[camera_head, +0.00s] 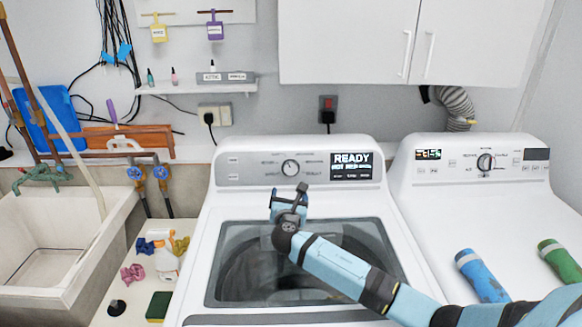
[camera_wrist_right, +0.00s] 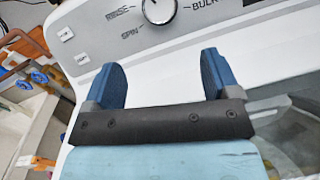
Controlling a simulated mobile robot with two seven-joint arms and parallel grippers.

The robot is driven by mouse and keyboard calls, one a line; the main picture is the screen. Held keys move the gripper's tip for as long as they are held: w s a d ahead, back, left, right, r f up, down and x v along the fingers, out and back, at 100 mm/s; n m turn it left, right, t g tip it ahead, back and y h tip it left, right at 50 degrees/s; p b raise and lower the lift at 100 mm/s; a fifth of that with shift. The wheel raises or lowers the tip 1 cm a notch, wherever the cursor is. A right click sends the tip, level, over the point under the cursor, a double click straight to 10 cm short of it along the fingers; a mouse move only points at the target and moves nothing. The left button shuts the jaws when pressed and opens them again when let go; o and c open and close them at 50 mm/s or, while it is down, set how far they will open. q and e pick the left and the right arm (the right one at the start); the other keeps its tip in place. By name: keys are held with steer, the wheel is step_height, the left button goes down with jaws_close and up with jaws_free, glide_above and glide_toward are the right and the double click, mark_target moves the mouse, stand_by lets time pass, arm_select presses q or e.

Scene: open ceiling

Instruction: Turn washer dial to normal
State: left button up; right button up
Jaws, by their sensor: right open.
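The washer (camera_head: 215,215) stands in the middle of the head view, with a glass lid on top. Its dial (camera_head: 290,168) is a round knob on the back panel, left of a dark display (camera_head: 351,166) reading READY. In the right wrist view the dial (camera_wrist_right: 158,10) is partly cut off at the top, with labels RINSE, SPIN and BULK around it. My right gripper (camera_head: 289,205) is above the lid, in front of and below the dial. In the wrist view its blue fingers (camera_wrist_right: 160,80) are apart, with nothing between them. My left gripper is not in view.
A dryer (camera_head: 400,187) stands to the right, with blue (camera_head: 482,276) and green (camera_head: 560,262) cylinders on top. A sink (camera_head: 50,250) is at the left. A sponge (camera_head: 158,306) and bottle (camera_head: 165,262) sit between sink and washer. A wall shelf (camera_head: 195,88) hangs above.

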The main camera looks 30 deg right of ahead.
mark_target(290, 171)
steer(key=x, duration=1.3)
steer(key=shift+w+d+r+p, duration=0.1)
steer(key=shift+w+d+p, duration=0.1)
steer(key=shift+p, duration=0.1)
steer(key=shift+c, duration=0.5)
steer(key=c, duration=0.8)
